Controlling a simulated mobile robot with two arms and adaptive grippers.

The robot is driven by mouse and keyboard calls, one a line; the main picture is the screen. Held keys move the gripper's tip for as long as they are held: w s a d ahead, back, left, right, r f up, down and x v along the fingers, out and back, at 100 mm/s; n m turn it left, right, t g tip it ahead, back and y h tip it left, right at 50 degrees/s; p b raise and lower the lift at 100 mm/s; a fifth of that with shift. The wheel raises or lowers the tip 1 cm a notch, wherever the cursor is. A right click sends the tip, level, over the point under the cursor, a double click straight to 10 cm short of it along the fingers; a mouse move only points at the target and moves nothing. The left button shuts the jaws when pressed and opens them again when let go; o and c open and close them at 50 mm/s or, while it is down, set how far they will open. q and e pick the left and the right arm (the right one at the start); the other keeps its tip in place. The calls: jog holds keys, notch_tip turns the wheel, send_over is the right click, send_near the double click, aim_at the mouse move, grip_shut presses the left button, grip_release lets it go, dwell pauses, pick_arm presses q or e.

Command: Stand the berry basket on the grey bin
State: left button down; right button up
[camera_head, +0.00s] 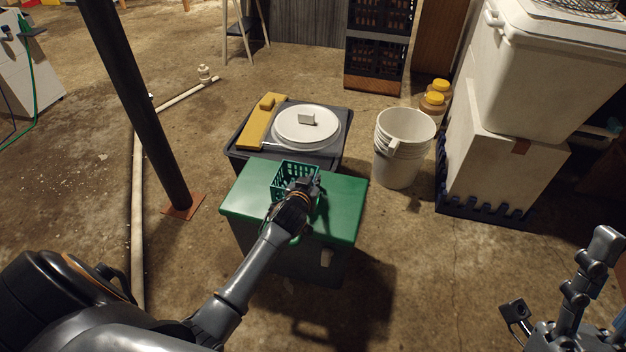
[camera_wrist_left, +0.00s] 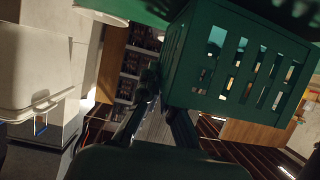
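The green berry basket (camera_head: 284,184), with slotted sides, is upright at the green lid of a bin (camera_head: 240,199) in the head view. I cannot tell whether it rests on the lid or is slightly above it. My left gripper (camera_head: 303,186) is at its right side. In the left wrist view the basket (camera_wrist_left: 240,70) fills the upper right, and the left fingers (camera_wrist_left: 160,95) are at its corner, one partly hidden; their grip is unclear. The grey bin (camera_head: 327,158) stands just behind the green-lidded one. My right gripper (camera_head: 592,285) is at the lower right, away from the basket.
A round white lid (camera_head: 303,124) and a yellow object (camera_head: 259,122) lie on the grey bin's top. A white bucket (camera_head: 402,160) stands to its right, near yellow-lidded jars (camera_head: 432,103). A dark post (camera_head: 142,105) rises at left. Open floor lies right of the bins.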

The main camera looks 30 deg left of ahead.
pick_arm(q)
jog(key=shift+f, duration=0.3)
dwell(0.5)
jog(key=c, duration=1.4)
grip_release()
jog(key=shift+c, duration=0.2)
jog(key=v, duration=1.2)
